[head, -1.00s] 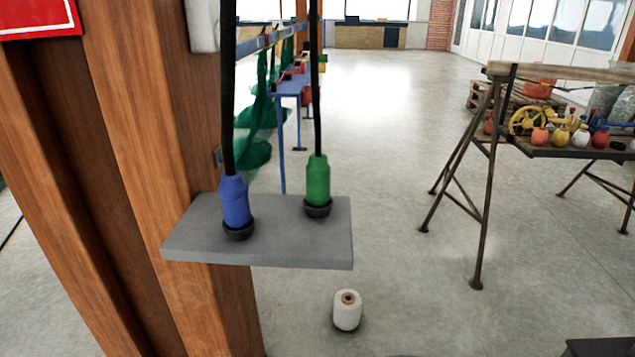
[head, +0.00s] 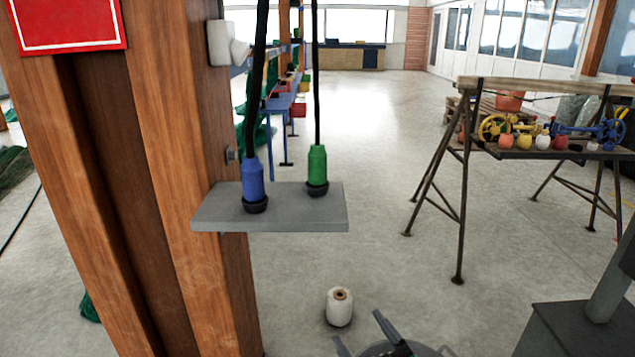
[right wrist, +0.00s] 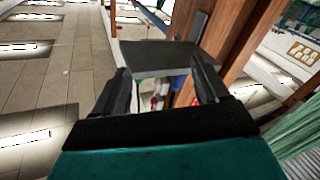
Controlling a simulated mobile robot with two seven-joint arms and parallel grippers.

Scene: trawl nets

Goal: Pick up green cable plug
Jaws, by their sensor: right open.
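The green cable plug (head: 317,166) stands upright on a small grey shelf (head: 221,217) fixed to a wooden post. A black cable runs up from its top. A blue plug (head: 253,180) of the same shape stands to its left. My right gripper (head: 365,338) is low at the bottom edge of the head view, well below and right of the shelf. In the right wrist view its two fingers (right wrist: 162,78) are apart with nothing held between them. The grey shelf (right wrist: 160,52) shows beyond the fingers there. My left gripper is not in view.
The wooden post (head: 160,150) stands left of the shelf. A white spool (head: 339,307) is on the floor below it. A trestle table (head: 530,152) with colored floats and reels stands at the right. The floor between them is clear.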

